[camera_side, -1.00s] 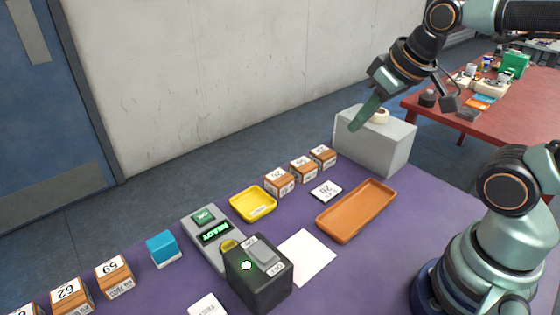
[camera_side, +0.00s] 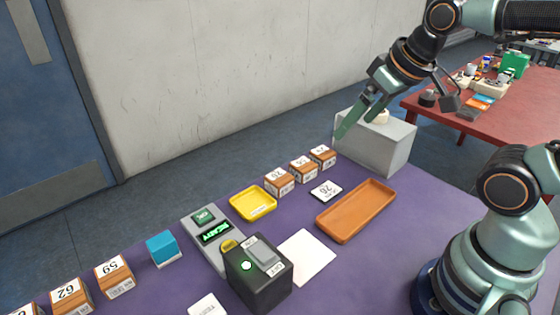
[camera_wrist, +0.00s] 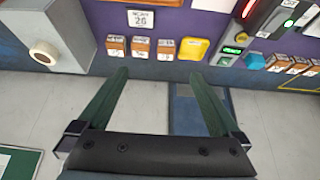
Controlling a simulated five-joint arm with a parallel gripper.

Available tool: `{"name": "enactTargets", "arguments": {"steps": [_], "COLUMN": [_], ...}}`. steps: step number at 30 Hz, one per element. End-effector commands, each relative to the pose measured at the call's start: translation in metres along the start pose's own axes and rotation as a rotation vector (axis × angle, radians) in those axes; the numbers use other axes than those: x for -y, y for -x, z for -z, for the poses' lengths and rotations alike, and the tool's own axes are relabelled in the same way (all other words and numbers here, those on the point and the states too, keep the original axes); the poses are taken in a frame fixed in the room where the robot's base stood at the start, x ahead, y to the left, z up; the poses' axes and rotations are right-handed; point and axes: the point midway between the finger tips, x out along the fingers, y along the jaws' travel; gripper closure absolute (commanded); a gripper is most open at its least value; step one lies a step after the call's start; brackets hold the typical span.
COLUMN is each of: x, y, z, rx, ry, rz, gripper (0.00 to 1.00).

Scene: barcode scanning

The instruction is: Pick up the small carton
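Three small brown cartons with white labelled tops stand in a row near the back edge of the purple table: a right one (camera_side: 322,156), a middle one (camera_side: 302,169) and a left one (camera_side: 279,182). The same row shows at the top of the wrist view, with one carton (camera_wrist: 140,48) in its middle. I cannot tell which one the task means. My gripper (camera_side: 354,127) is open and empty, in the air above and behind the right end of the row. In the wrist view its two green fingers (camera_wrist: 160,75) are spread below the row, touching nothing.
A grey block (camera_side: 385,150) with a tape roll (camera_side: 378,116) stands close to my gripper. An orange tray (camera_side: 345,222), a card marked 26 (camera_side: 326,190), a yellow tray (camera_side: 250,210) and a black scanner box (camera_side: 262,285) are on the table. Larger cartons (camera_side: 115,275) stand at the left.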

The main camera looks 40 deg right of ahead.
Motion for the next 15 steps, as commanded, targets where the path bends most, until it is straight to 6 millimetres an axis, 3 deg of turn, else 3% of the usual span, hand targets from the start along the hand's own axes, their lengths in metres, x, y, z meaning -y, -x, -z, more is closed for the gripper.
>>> {"name": "enactTargets", "arguments": {"steps": [8, 15], "x": [0.001, 0.004], "y": [-0.001, -0.017], "z": [0.005, 0.040], "rx": [0.014, 0.113], "ry": [0.040, 0.347], "rz": [0.001, 0.024], "gripper": [0.00, 0.00]}}
